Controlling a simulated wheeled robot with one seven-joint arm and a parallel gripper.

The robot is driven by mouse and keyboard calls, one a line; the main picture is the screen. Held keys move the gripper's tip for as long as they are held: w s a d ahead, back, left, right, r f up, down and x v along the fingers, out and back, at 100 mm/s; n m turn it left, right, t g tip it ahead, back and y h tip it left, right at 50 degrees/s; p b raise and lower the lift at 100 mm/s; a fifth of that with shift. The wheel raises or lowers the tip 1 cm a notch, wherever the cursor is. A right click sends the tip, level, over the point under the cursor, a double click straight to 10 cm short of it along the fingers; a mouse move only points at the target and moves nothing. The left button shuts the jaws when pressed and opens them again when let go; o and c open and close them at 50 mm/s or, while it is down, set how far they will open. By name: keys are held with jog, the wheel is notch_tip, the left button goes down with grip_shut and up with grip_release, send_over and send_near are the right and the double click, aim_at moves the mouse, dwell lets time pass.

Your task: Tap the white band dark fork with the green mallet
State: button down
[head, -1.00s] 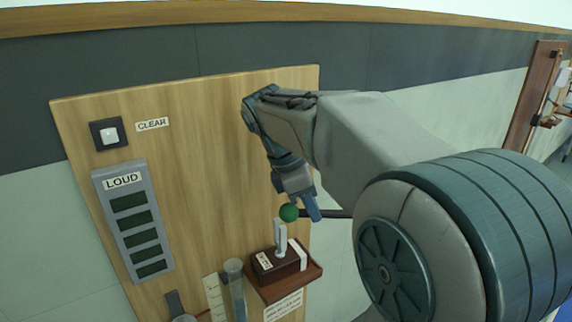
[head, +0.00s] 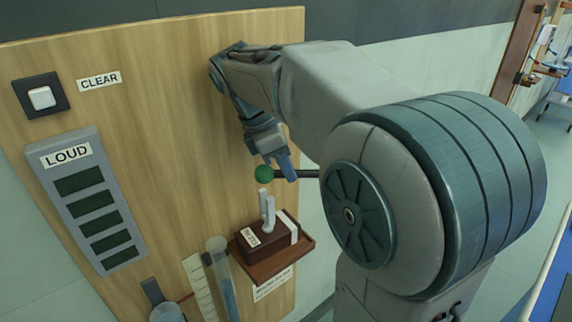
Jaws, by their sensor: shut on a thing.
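The green mallet has a round green head (head: 264,173) and a dark handle (head: 308,174). My gripper (head: 284,166) is shut on the handle just right of the head. Its blue fingers point down. The pale grey fork (head: 266,209) stands upright on a dark brown box (head: 262,240) with a white band (head: 291,227) on its right part. The mallet head appears just above the fork's prong tips, with a small gap in the picture. I cannot tell their depth apart.
The box sits on a small brown shelf (head: 307,247) on a wooden panel (head: 165,110). Left are a CLEAR button (head: 41,97) and a LOUD display (head: 88,205) with dark bars. A clear tube (head: 221,275) stands close left of the shelf.

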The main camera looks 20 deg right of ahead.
notch_tip(320, 180, down, 3)
jog(key=shift+f+b, duration=0.15)
jog(key=shift+b, duration=0.65)
notch_tip(320, 180, up, 8)
jog(key=p, duration=0.7)
jog(key=shift+f+p, duration=0.25)
jog(key=shift+p, duration=0.05)
jog(key=shift+f, duration=0.15)
